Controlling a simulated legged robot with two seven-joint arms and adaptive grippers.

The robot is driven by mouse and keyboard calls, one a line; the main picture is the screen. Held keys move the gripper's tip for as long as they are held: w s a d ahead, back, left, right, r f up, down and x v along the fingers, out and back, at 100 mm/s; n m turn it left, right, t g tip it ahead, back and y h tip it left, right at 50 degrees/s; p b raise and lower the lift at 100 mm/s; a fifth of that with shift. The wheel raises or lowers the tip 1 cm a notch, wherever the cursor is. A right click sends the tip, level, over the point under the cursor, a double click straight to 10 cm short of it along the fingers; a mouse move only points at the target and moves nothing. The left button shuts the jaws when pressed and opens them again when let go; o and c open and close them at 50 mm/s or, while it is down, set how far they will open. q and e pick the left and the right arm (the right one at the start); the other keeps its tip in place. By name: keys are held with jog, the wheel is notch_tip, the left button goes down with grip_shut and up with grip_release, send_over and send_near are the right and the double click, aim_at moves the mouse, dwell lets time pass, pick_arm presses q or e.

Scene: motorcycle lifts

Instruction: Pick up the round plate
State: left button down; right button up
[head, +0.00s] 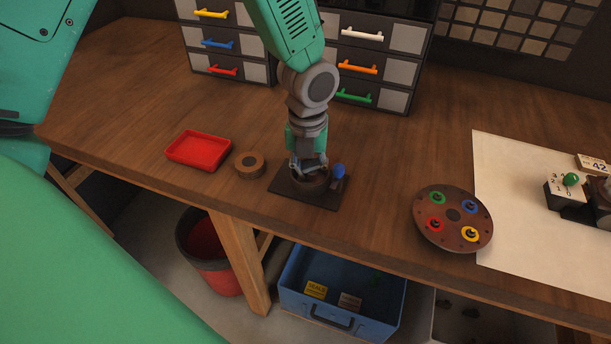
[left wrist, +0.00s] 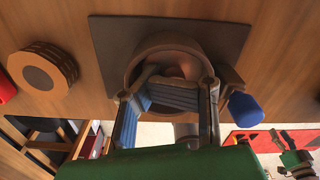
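A round brown plate (head: 452,229) lies near the table's front edge, right of centre in the head view. It carries green, blue, red and yellow rings around a dark centre. My left gripper (head: 309,166) reaches down from above at a round brown holder (head: 300,188) on a dark square base (head: 318,198), well left of the plate. In the left wrist view, its fingers (left wrist: 170,100) are spread apart at the holder (left wrist: 135,68). I see nothing clearly held between them; the fingertips are partly hidden. The plate does not show in the wrist view. My right gripper is not in view.
A blue knob (head: 338,170) stands beside the holder. A brown round block (head: 249,165) and red tray (head: 199,150) lie to the left. A white sheet (head: 520,230) with a counter block (head: 566,190) lies right. Drawer units (head: 385,75) stand behind. A blue bin (head: 340,300) sits below.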

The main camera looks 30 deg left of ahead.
pick_arm(q)
jog(key=shift+w+d+r, duration=0.2)
jog(key=shift+d+r, duration=0.1)
jog(key=shift+d, duration=0.15)
jog(key=r, duration=0.8)
jog(key=shift+d+r, duration=0.35)
jog(key=shift+r, duration=0.4)
jog(key=shift+s+a+r, duration=0.1)
jog(key=shift+a, duration=0.3)
jog(key=c, duration=2.3)
grip_release()
jog(key=shift+a, duration=0.3)
jog(key=o, duration=1.8)
jog(key=shift+d, duration=0.3)
jog(key=shift+o, duration=0.2)
jog(key=shift+d, duration=0.2)
jog(key=shift+r, duration=0.15)
